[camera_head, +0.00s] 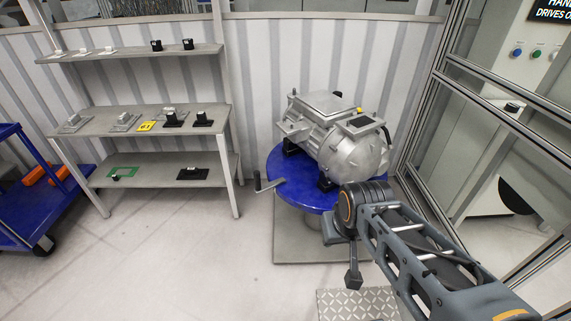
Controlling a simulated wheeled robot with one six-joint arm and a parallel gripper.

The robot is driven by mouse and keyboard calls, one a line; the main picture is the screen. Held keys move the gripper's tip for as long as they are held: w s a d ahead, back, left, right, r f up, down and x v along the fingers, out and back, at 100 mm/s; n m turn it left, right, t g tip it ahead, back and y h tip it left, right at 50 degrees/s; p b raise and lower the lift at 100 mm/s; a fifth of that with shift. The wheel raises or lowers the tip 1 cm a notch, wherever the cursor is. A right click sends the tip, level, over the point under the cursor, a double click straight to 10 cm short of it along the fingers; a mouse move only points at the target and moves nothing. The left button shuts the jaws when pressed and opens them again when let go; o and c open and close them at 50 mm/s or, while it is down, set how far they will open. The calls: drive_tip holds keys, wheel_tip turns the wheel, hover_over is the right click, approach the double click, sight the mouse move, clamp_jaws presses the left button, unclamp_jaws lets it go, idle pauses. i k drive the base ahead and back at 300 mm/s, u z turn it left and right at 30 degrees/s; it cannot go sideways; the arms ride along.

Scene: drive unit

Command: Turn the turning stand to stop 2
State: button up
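The turning stand has a round blue top (285,172) on a pedestal, at the centre right in the head view. A grey metal drive unit (345,140) sits on it, on dark feet. A small crank-like handle (264,184) sticks out at the stand's left edge. No stop numbers can be read on the stand. My arm reaches in from the lower right and hides the stand's front right. My gripper (354,278) hangs low in front of the stand, apart from the handle. Its fingers are too small to tell whether they are open.
A grey shelf rack (120,110) with several small parts and a yellow tag stands at the left. A blue cart (45,205) with orange items is at the far left. A framed glass partition (490,130) closes the right side. The floor left of the stand is clear.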

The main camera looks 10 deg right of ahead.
sight(330, 144)
drive_tip(key=u, duration=0.05)
drive_tip(key=i, duration=0.7)
drive_tip(key=u, duration=0.85)
drive_tip(key=i, duration=0.35)
drive_tip(key=u, duration=0.35)
